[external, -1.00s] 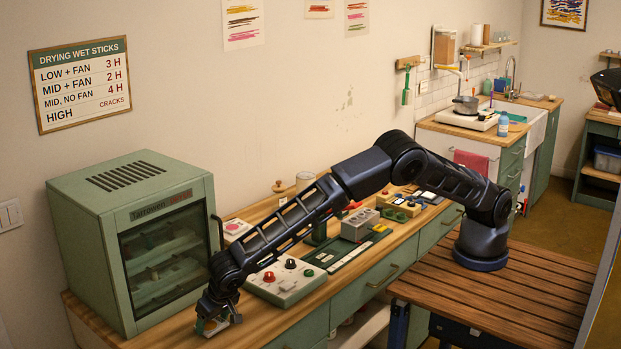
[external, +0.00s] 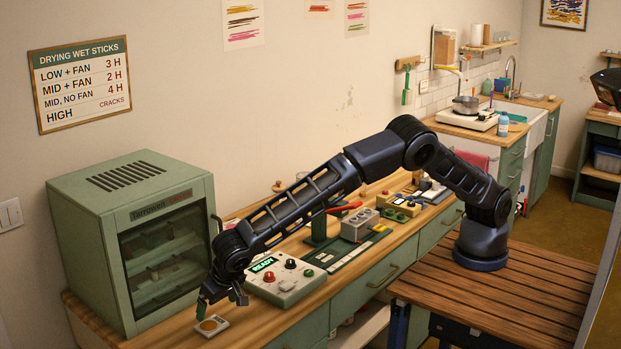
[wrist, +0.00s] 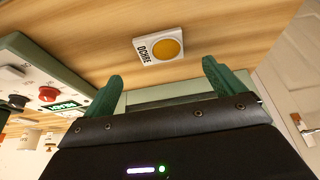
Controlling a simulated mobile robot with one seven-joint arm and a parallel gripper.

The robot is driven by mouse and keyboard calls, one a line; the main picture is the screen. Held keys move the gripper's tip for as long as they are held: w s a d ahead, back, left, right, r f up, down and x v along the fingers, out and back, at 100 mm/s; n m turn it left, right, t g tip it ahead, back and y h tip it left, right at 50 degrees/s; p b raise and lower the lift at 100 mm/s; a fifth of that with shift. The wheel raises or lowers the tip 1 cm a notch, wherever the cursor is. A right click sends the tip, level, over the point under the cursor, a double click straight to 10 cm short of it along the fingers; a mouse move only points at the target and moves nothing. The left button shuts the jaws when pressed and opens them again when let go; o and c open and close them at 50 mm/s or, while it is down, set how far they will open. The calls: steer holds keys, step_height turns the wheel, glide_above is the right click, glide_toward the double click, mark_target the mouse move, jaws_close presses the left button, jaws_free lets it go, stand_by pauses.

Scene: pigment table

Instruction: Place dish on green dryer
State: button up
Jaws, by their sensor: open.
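The dish (external: 210,326) is a small pale square with a round ochre patch. It lies flat on the wooden worktop, in front of the green dryer's right corner. In the wrist view the dish (wrist: 146,57) is labelled "OCHRE" and lies beyond the fingertips, apart from them. My gripper (external: 222,299) is open and empty, just above and behind the dish in the external view; its two green fingers also frame a gap in the wrist view (wrist: 162,74). The green dryer (external: 82,240) stands at the left with its glass door shut. Its slatted top vent is bare.
A control box (external: 287,291) with knobs and a lit "READY" display stands right of my gripper. Further right are a green stand (external: 319,228), a grey box (external: 360,224) and small tools. The worktop's front edge is close to the dish.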

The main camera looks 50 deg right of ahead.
steer(key=shift+v, duration=2.45)
